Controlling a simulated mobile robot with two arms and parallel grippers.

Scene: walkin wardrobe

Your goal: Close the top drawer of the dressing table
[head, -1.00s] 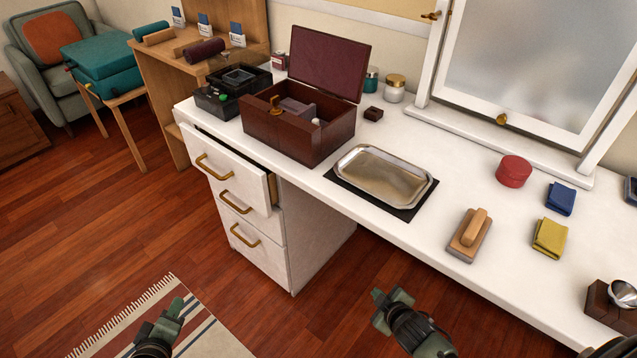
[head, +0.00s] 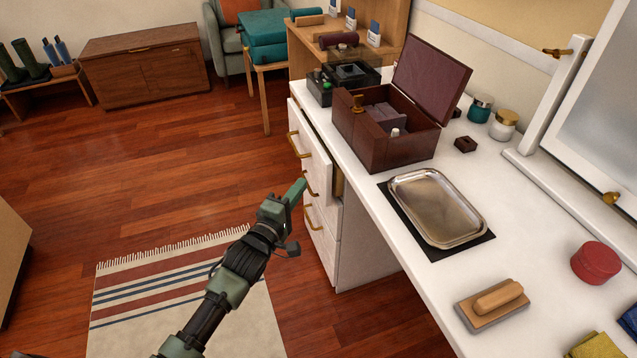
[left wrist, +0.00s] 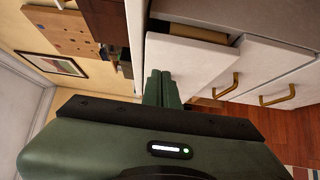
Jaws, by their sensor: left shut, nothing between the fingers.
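The white dressing table (head: 365,240) has a stack of drawers with brass handles at its left end. The top drawer (head: 315,152) stands partly open, its front out past the drawers below. In the left wrist view its white panel (left wrist: 185,62) lies just beyond my fingers, with a dark gap behind it. My left gripper (head: 298,188) is shut and empty, in front of the drawer stack near the top drawer's lower edge. It also shows in the left wrist view (left wrist: 160,88). I cannot tell whether the fingertips touch the drawer. My right gripper is out of view.
On the tabletop are an open dark red box (head: 400,150), a silver tray (head: 437,205), a wooden brush (head: 492,303) and a red round box (head: 596,262). A striped rug (head: 185,295) lies on the floor.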

